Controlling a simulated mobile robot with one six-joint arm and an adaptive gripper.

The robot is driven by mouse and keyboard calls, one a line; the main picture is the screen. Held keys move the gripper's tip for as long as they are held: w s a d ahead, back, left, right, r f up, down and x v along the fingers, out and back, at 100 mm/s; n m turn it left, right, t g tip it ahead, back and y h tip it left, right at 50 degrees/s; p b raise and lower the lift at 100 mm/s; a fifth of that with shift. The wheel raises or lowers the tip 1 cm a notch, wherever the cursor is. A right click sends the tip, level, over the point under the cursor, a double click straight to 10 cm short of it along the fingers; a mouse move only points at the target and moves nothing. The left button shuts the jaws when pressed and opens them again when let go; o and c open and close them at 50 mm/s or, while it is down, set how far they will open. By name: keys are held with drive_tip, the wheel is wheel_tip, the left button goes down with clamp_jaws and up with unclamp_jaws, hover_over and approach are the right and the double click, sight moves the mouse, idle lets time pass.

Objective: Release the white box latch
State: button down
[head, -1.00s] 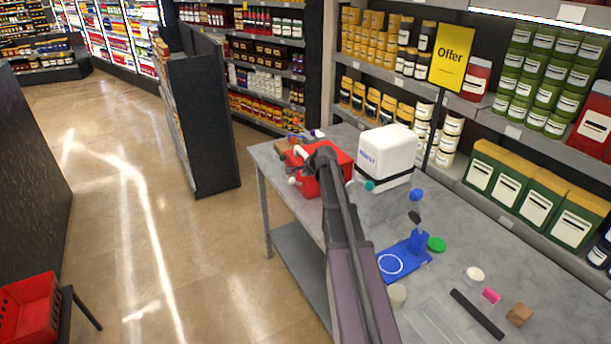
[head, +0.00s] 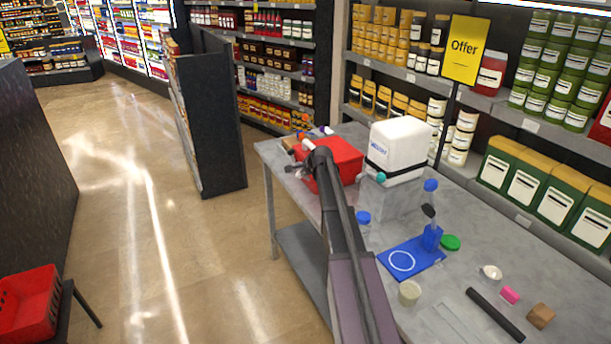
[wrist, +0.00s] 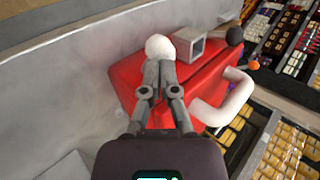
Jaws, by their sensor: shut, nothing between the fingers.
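The white box (head: 397,148) with blue lettering and a black band stands on a grey block on the table in the head view. A teal knob (head: 380,178) shows low on its near side. I cannot make out its latch, and the box is not clearly in the wrist view. My gripper (wrist: 161,66) is shut and empty, over the red unit (wrist: 205,85). Its fingertips overlap the unit's white ball knob (wrist: 160,47) in the wrist view; I cannot tell whether they touch. In the head view my gripper (head: 292,169) is at the left of the red unit (head: 338,160).
The red unit carries a white curved pipe (wrist: 224,103) and a grey square port (wrist: 190,45). A blue stand (head: 428,254), a blue-capped bottle (head: 363,222) and several small parts lie on the grey table (head: 400,210). Stocked shelves (head: 430,100) rise behind.

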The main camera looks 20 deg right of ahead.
drive_tip(key=shift+w+f, duration=0.3)
